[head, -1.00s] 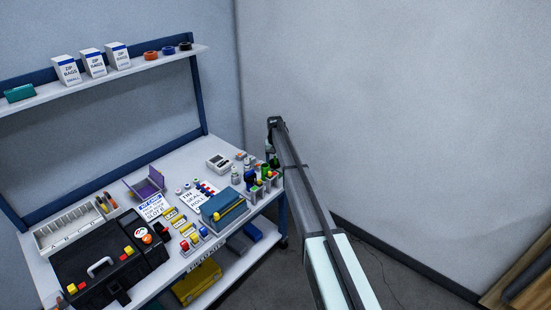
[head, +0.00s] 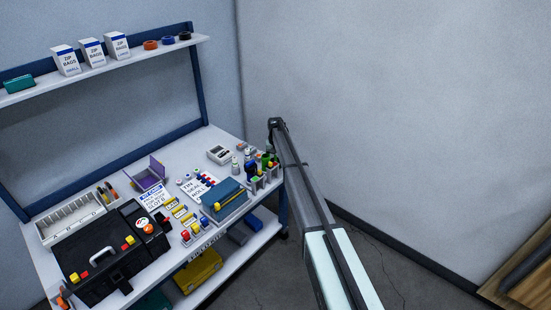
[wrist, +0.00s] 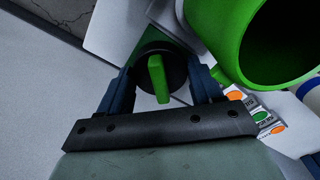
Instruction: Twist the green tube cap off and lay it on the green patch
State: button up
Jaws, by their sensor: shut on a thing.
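In the wrist view, a round black cap with a raised green bar (wrist: 157,78) across its top sits between the two blue fingers. My gripper (wrist: 160,85) is shut on this cap, with one finger on either side. A wide green open-mouthed vessel (wrist: 229,52) stands close at the upper right. Some dark green shows around the cap; I cannot tell if it is the green patch. The cap's underside is hidden. In the head view, my gripper (head: 269,149) is small, over the far right end of the bench among green and dark items.
The bench holds a blue box (head: 222,198), a black toolbox (head: 95,262), a white divided tray (head: 72,220) and a purple open case (head: 150,174). A white device (head: 219,154) lies behind. A shelf (head: 120,65) with zip bag boxes runs above.

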jog(key=o, duration=1.1)
jog(key=shift+o, duration=0.6)
jog(key=shift+r, duration=0.1)
jog(key=shift+r, duration=3.4)
